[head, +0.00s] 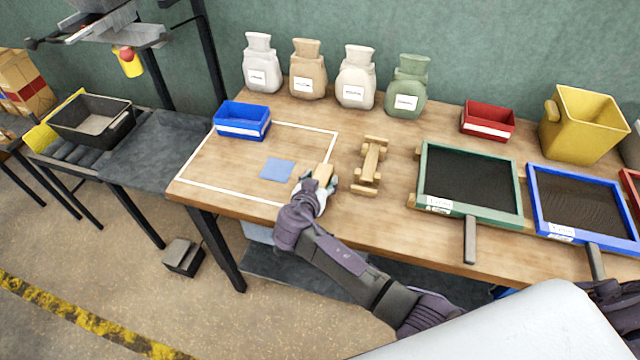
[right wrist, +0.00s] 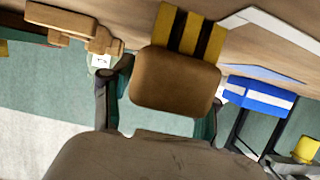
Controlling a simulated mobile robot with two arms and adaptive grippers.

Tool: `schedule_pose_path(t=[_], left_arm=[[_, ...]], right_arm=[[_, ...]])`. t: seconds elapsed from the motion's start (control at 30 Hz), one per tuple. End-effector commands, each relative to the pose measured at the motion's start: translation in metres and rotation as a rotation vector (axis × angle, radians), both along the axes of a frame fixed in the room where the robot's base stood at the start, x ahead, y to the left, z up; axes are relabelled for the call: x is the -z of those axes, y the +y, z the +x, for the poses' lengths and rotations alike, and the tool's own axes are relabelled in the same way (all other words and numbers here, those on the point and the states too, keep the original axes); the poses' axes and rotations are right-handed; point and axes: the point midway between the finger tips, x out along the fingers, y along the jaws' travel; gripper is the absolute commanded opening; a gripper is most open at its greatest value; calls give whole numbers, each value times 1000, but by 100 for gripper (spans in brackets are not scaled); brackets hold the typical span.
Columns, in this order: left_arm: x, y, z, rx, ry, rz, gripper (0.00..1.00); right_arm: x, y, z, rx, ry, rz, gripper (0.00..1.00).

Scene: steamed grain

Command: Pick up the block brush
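The block brush, a small tan wooden block (head: 323,174), stands near the front edge of the wooden table, right of a blue cloth square. In the right wrist view its brown face (right wrist: 175,80) fills the space between the fingers, with a yellow-and-black striped part (right wrist: 190,32) beyond it. My right gripper (head: 320,185) is at the brush, its fingers (right wrist: 165,95) on either side of the block. The block partly hides one finger, and I cannot tell whether they press on it. My left gripper is in neither view.
A wooden stand (head: 371,165) is close to the right of my gripper. A blue square (head: 278,170) and blue bin (head: 243,120) are to the left. Framed green (head: 518,190) and blue (head: 535,205) screens lie to the right. Several sacks (head: 356,77) line the back.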

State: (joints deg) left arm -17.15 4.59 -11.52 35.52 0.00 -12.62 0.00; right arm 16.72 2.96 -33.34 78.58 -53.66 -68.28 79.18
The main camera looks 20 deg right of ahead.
Motion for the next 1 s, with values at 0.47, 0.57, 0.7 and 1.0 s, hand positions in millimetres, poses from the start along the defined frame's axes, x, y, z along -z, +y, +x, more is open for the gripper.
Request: schedule_pose_path(t=[0.47, 0.57, 0.7, 1.0], left_arm=[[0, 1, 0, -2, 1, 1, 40], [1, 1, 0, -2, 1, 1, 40], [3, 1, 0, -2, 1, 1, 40], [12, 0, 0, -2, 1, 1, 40]], right_arm=[[-1, 0, 0, 0, 0, 0, 9], [-3, 0, 0, 0, -1, 1, 9], [-14, 1, 0, 1, -3, 3, 9], [-59, -33, -6, 5, -4, 1, 9]])
